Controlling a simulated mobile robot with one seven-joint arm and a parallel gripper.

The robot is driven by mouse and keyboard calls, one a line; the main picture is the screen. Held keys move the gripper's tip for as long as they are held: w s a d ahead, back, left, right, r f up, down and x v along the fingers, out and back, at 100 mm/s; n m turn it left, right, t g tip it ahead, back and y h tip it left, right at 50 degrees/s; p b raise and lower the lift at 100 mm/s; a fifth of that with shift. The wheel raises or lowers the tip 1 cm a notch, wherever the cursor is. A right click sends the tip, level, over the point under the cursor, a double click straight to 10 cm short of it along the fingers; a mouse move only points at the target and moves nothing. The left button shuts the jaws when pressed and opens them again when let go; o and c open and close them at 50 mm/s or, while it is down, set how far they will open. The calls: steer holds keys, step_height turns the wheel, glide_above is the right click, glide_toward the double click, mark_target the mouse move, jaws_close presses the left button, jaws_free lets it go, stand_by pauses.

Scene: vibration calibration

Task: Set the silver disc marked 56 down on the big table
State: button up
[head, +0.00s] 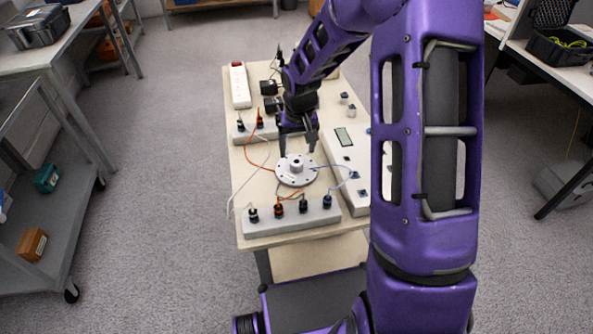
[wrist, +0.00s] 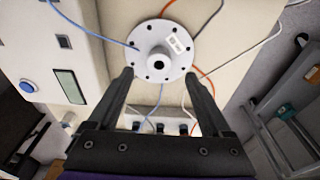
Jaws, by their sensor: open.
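A round silver disc (head: 297,169) with a raised hub and a ring of holes lies flat on a beige table (head: 257,229). In the wrist view the disc (wrist: 154,64) has a small pale label, too small to read. My gripper (head: 298,146) is open and empty, pointing down just behind the disc in the head view. In the wrist view my gripper (wrist: 159,74) has its two fingertips spread on either side of the disc's hub, near its edge. I cannot tell whether they touch the disc. Which table counts as the big one is unclear.
A grey terminal box (head: 292,222) with several plugs stands in front of the disc; a white instrument box (head: 345,150) stands at its right. Orange and blue wires run close around the disc. A power strip (head: 239,86) lies at the back left. A grey bench (head: 50,62) stands left.

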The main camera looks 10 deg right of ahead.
mark_target(297, 161)
steer(key=shift+w+f+b, duration=0.15)
steer(key=shift+w+f, duration=0.05)
steer(key=shift+f, duration=0.8)
steer(key=shift+w+f+b, duration=0.15)
steer(key=shift+w+f, duration=0.1)
steer(key=shift+f, duration=0.7)
steer(key=shift+w+f+b, duration=0.15)
steer(key=shift+w+f, duration=0.05)
steer(key=shift+f, duration=0.8)
jaws_close()
steer(key=shift+r, duration=0.1)
